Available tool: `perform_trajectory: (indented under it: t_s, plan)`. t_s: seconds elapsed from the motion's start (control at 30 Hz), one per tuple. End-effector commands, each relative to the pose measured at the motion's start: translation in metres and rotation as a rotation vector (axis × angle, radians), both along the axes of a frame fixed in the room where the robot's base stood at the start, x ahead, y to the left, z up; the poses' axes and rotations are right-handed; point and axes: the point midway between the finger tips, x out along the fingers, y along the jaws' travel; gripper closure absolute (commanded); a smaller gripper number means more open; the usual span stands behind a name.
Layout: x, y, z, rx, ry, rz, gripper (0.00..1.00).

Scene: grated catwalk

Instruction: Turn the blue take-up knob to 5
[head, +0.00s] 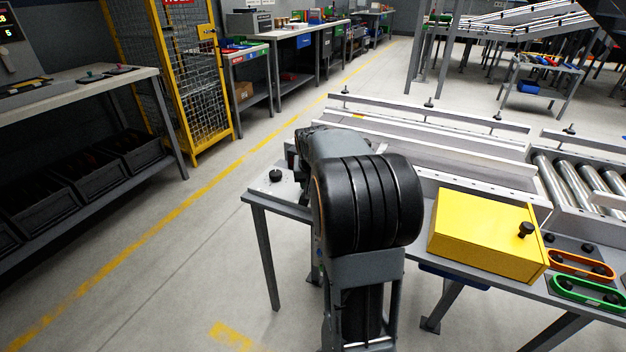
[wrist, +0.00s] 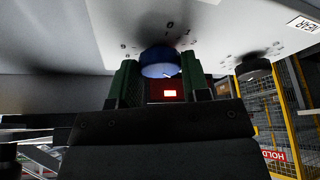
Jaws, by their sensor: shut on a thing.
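The blue take-up knob (wrist: 160,62) shows in the wrist view, on the underside of a pale panel (wrist: 215,30) as pictured. My gripper (wrist: 160,78) has one finger on each side of the knob and is shut on it. I cannot tell which number the knob points to. In the head view my arm hides the blue knob and my gripper.
A black knob (wrist: 254,70) sits to the right of the blue one. In the head view, a yellow box (head: 483,235) stands right of my arm, beside orange and green loop parts. Rollers (head: 565,185) lie behind it. The floor on the left is clear.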

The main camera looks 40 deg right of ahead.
Motion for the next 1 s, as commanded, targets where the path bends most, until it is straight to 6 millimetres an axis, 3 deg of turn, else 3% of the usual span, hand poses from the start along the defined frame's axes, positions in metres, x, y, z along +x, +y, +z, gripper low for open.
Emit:
perform_trajectory:
  t_s: [0.5, 1.0]
  plan:
    - [0.0016, 0.0015, -0.0001, 0.000, 0.000, -0.269, 0.81]
    - [0.0018, 0.0018, 0.0000, 0.001, -0.001, -0.306, 0.81]
